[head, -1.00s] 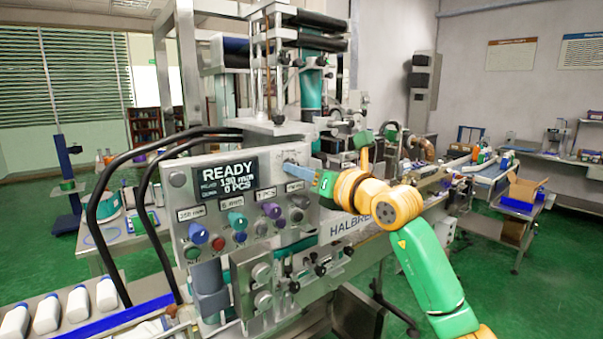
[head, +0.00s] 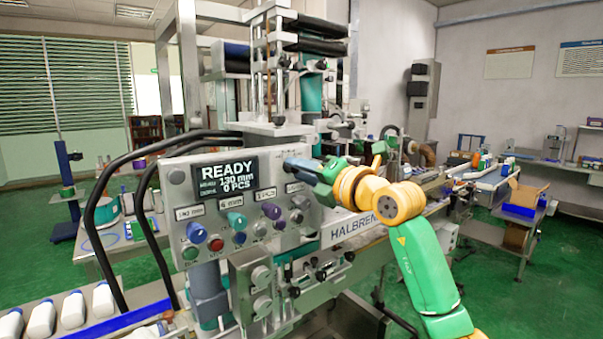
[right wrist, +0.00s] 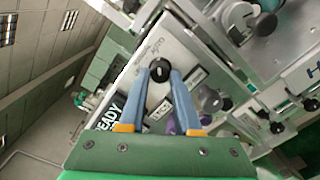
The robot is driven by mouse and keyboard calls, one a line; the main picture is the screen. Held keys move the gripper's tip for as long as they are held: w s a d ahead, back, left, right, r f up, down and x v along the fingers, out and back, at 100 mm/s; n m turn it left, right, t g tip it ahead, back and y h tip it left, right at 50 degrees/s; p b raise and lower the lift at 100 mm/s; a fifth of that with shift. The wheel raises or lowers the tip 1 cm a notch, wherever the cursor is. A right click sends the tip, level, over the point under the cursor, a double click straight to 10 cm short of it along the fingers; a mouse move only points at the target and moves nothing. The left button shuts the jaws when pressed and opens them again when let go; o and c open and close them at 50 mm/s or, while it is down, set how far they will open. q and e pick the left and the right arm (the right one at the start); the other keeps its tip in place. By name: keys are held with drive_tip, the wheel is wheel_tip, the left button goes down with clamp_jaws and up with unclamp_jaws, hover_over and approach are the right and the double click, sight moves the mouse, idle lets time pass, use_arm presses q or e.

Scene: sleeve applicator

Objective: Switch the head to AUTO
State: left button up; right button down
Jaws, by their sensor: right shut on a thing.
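The sleeve applicator's grey control panel (head: 240,255) faces me in the head view. Its display (head: 227,174) reads READY, 130 mm, 0 PCS. A black knob (right wrist: 160,71) shows in the right wrist view, between the blue fingertips of my right gripper (right wrist: 161,74). In the head view my right gripper (head: 298,164) is at the panel's upper right corner, shut on this knob and largely covering it. My left gripper is not in view.
Several coloured knobs and buttons, including a teal knob (head: 236,220) and a purple knob (head: 272,211), sit close below the gripper. Black hoses (head: 100,195) arch left of the panel. White bottles (head: 73,309) stand on the conveyor at lower left.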

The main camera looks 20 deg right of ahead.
idle(0.4)
drive_tip(key=c, duration=0.6)
unclamp_jaws()
drive_tip(key=shift+w, duration=0.1)
drive_tip(key=s+b, duration=0.2)
drive_tip(key=d+f+b, duration=0.1)
drive_tip(key=shift+s, duration=0.4)
drive_tip(key=v, duration=0.2)
drive_tip(key=r+b+v, duration=0.1)
drive_tip(key=v, duration=0.1)
drive_tip(key=shift+b, duration=0.3)
drive_tip(key=shift+a, duration=0.1)
